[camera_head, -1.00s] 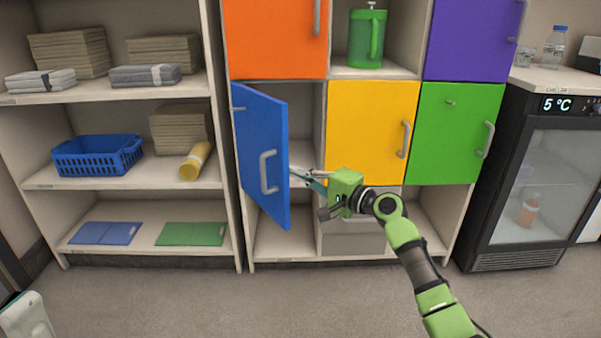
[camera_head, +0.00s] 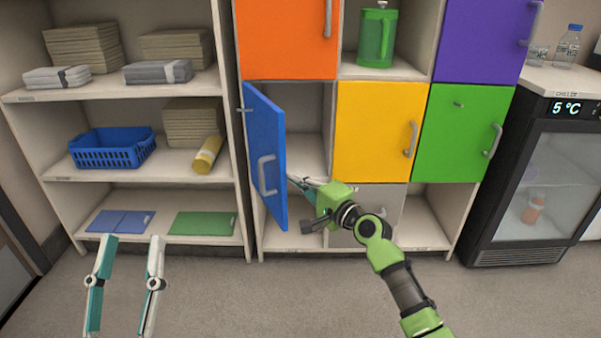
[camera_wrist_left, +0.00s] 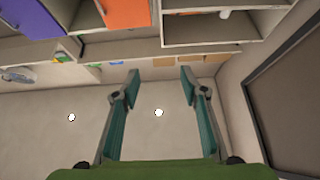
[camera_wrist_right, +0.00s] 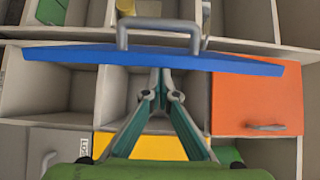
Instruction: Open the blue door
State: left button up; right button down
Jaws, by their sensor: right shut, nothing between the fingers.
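The blue door (camera_head: 265,150) stands swung well open from its cubby, hinged at its left edge, with its grey handle (camera_head: 267,176) on the outer face. In the right wrist view the blue door (camera_wrist_right: 240,64) shows nearly edge-on across the top, just beyond the fingertips. My right gripper (camera_head: 292,182) is shut and empty at the inner side of the door near its free edge; whether it touches the door is unclear. It also shows in the right wrist view (camera_wrist_right: 160,72). My left gripper (camera_head: 129,240) is open and empty, low at the left; it also shows in the left wrist view (camera_wrist_left: 160,73).
The yellow door (camera_head: 380,130), green door (camera_head: 464,132) and orange door (camera_head: 287,38) are closed around the blue door's cubby. Open shelves with a blue basket (camera_head: 112,150) stand at the left. A glass-fronted chiller (camera_head: 535,190) stands at the right. The floor in front is clear.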

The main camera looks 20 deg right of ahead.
aim_at(281, 184)
jog(key=shift+s+a+p, duration=0.15)
jog(key=shift+a+p, duration=0.3)
jog(key=shift+a, duration=0.05)
jog(key=shift+s+a+p, duration=0.15)
jog(key=shift+a+p, duration=0.3)
jog(key=shift+a, duration=0.05)
pick_arm(q)
notch_tip(281, 184, down, 18)
jog(key=w+a+g+y+p, duration=0.1)
jog(key=a+g+y+p, duration=0.15)
jog(key=g, duration=0.75)
pick_arm(e)
jog(key=shift+s+a+b, duration=0.25)
jog(key=shift+a+b, duration=0.2)
jog(key=shift+a, duration=0.75)
pick_arm(q)
jog(key=s+a+f+n+g+y+p, duration=0.1)
jog(key=s+a+f+g+y+p, duration=0.2)
jog(key=s+f+g, duration=0.5)
jog(key=shift+s+a+f, duration=0.7)
jog(key=shift+s+f, duration=0.95)
jog(key=shift+s, duration=0.7)
pick_arm(e)
jog(key=a, duration=0.8)
jog(key=shift+a, duration=0.1)
